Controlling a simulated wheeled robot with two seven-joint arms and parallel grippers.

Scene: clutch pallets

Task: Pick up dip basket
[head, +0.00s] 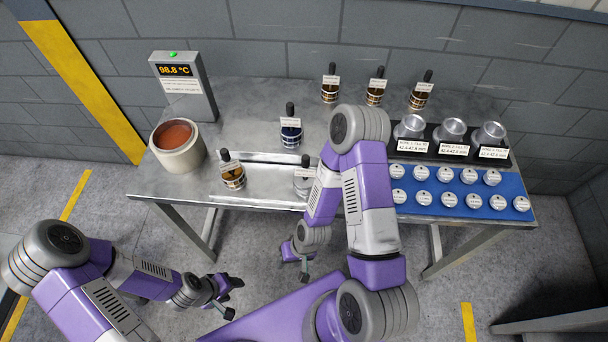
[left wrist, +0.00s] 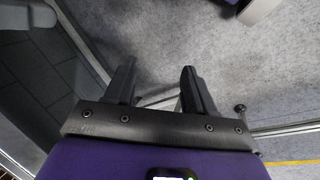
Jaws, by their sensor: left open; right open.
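Several small dip baskets with black upright handles and white tags stand on the steel table; their tags are too small to read. One basket (head: 233,177) with brown contents is at the left end of the shallow metal tray, and a grey one (head: 304,183) is partly hidden by my right arm. A dark blue one (head: 290,134) stands behind the tray. Three brown ones (head: 330,90) stand along the back. My left gripper (head: 229,296) is open and empty, low in front of the table; the left wrist view (left wrist: 160,75) shows only floor between its fingers. My right gripper (head: 300,262) is open below the table's front edge.
A round pot (head: 178,154) of orange-brown liquid stands at the left by a display (head: 182,84) reading 98.8 °C. Metal cylinders in a black rack (head: 423,157) and a blue mat (head: 408,209) with round tins fill the right. My right arm crosses the table's middle.

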